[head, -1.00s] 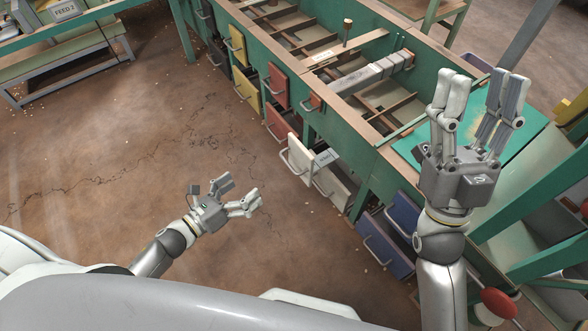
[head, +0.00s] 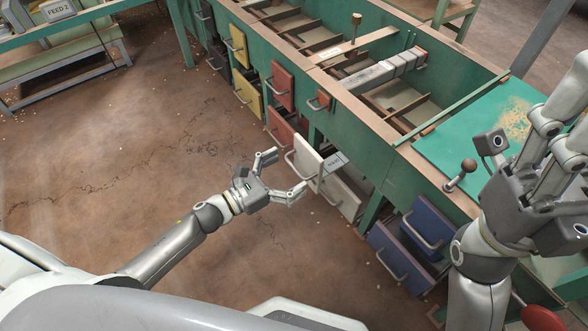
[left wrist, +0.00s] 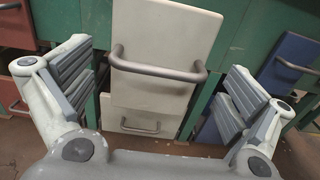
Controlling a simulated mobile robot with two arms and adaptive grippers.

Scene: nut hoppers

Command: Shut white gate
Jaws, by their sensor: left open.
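The white gate (head: 308,163) is the upper white panel on the green hopper bench. It stands out from the bench front, open, with a metal bar handle. In the left wrist view the white gate (left wrist: 165,30) fills the middle, its handle across its lower part. My left gripper (head: 286,172) is open in front of the gate, its fingers spread to either side of the handle and nothing held. The left gripper also shows in the left wrist view (left wrist: 162,78). My right gripper (head: 556,135) is at the right, partly cut off by the picture edge.
A lower white drawer (head: 342,196) sits just below the gate. Red (head: 281,86) and yellow (head: 237,45) panels line the bench to the left, blue drawers (head: 428,225) to the right. A lever with a brown knob (head: 468,165) stands near the right gripper. The floor to the left is clear.

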